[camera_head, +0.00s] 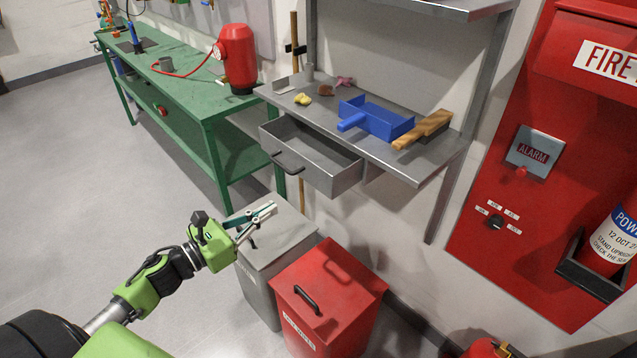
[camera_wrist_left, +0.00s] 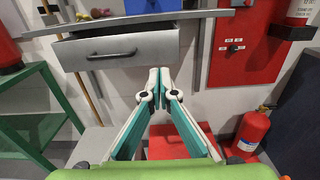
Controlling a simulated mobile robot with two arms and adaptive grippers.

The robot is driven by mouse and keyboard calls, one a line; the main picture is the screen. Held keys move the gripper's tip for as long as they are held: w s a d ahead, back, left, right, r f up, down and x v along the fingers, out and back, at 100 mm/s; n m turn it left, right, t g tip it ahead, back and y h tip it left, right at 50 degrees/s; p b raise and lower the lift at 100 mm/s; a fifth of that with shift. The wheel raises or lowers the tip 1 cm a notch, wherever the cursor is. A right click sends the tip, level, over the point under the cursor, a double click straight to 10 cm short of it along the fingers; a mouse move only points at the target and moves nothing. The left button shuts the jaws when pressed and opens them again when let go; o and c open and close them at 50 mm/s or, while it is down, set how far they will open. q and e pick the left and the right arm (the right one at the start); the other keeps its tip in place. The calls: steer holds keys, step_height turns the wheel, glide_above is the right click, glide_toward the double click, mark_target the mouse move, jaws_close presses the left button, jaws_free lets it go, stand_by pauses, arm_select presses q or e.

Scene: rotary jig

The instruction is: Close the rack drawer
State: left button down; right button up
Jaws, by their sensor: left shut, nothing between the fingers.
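The grey metal rack drawer (camera_head: 325,168) hangs under the rack's shelf and is pulled out, its empty inside showing in the head view. Its dark handle (camera_head: 288,162) is on the front panel. In the left wrist view the drawer front (camera_wrist_left: 150,50) and handle (camera_wrist_left: 111,54) are ahead, above and left of the fingertips. My left gripper (camera_head: 272,208) is shut and empty, below and in front of the drawer, apart from it. It also shows in the left wrist view (camera_wrist_left: 159,72) with its fingertips together. My right gripper is not in view.
The rack shelf (camera_head: 372,153) holds a blue dustpan (camera_head: 378,118), a wooden brush (camera_head: 423,130) and small items. A grey bin (camera_head: 262,292) and a red bin (camera_head: 352,268) stand below. A green workbench (camera_head: 195,98) is left; a red fire panel (camera_head: 480,190) is right.

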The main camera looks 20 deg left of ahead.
arm_select(q)
steer(key=p, duration=0.4)
glide_toward(319, 180)
steer(key=x, duration=0.5)
steer(key=shift+w+r, duration=0.2)
steer(key=shift+r, duration=0.05)
steer(key=shift+p+x, duration=0.3)
steer(key=shift+x, duration=0.5)
steer(key=shift+f, duration=0.2)
steer(key=shift+w, duration=0.1)
steer(key=shift+w+d+f+b, duration=0.1)
steer(key=shift+w+d+b, duration=0.15)
steer(key=shift+b, duration=0.25)
steer(key=b+x, duration=0.5)
steer(key=x, duration=0.4)
steer(key=shift+w+f+b, duration=0.1)
steer(key=shift+w+b, duration=0.15)
steer(key=shift+b, duration=0.15)
steer(key=shift+w+d+b, duration=0.15)
steer(key=shift+w+b, duration=0.15)
steer(key=shift+w, duration=0.2)
steer(key=shift+r, duration=0.45)
